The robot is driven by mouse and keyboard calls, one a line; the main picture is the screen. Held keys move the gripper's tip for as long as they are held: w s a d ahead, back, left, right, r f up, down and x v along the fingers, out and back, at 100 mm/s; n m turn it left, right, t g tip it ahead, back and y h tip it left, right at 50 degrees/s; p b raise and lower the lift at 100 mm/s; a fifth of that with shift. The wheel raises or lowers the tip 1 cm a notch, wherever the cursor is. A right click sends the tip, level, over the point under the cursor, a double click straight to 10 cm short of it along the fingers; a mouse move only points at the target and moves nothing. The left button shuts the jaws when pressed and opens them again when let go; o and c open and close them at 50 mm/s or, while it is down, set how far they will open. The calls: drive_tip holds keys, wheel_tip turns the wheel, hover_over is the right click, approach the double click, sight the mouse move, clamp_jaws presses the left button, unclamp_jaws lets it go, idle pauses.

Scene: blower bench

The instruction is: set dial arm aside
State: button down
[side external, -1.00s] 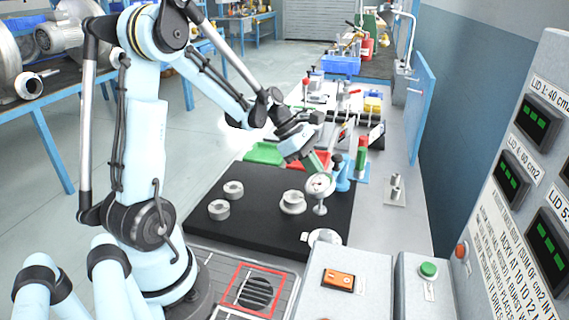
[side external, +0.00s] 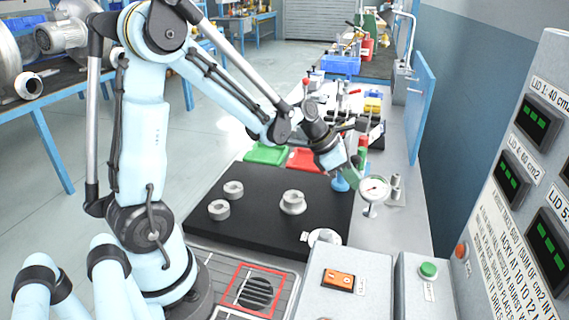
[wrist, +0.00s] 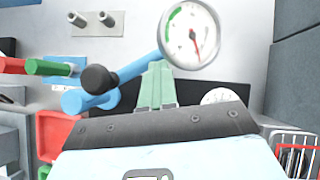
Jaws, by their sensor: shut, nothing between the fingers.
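The dial arm carries a round white dial gauge (side external: 374,188) with a red needle, beyond the right edge of the black mat (side external: 250,212). In the wrist view the dial (wrist: 190,35) and its blue arm (wrist: 140,67) lie just past my fingertips. The arm's blue post (side external: 340,184) is partly hidden behind my gripper. My gripper (side external: 353,182) is shut and empty, close beside the dial arm. Its green fingers (wrist: 157,72) are together in the wrist view and seem to touch or nearly touch the arm; I cannot tell which.
A grey flanged part (side external: 293,202) stands on the mat, with two grey rings (side external: 233,189) to its left. Green (side external: 266,153) and red (side external: 303,160) trays lie behind. Grey pegs (side external: 396,188) stand right of the dial. A control box (side external: 344,282) is in front.

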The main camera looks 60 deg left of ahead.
drive_tip(key=shift+w+d, duration=0.15)
drive_tip(key=shift+d, duration=0.35)
drive_tip(key=s+a+r, duration=0.3)
drive_tip(key=s+r, duration=0.6)
drive_tip(key=s, duration=0.1)
drive_tip(key=s+d+f+m+y, duration=0.1)
drive_tip(key=s+d+m+y, duration=0.1)
drive_tip(key=m, duration=1.2)
drive_tip(key=s+d+f+m+t+y, duration=0.1)
drive_tip(key=d+m, duration=0.3)
drive_tip(key=m, duration=1.1)
drive_tip(key=shift+s+f+m+y, duration=0.3)
drive_tip(key=shift+s+f+y, duration=0.2)
drive_tip(key=shift+s, duration=0.4)
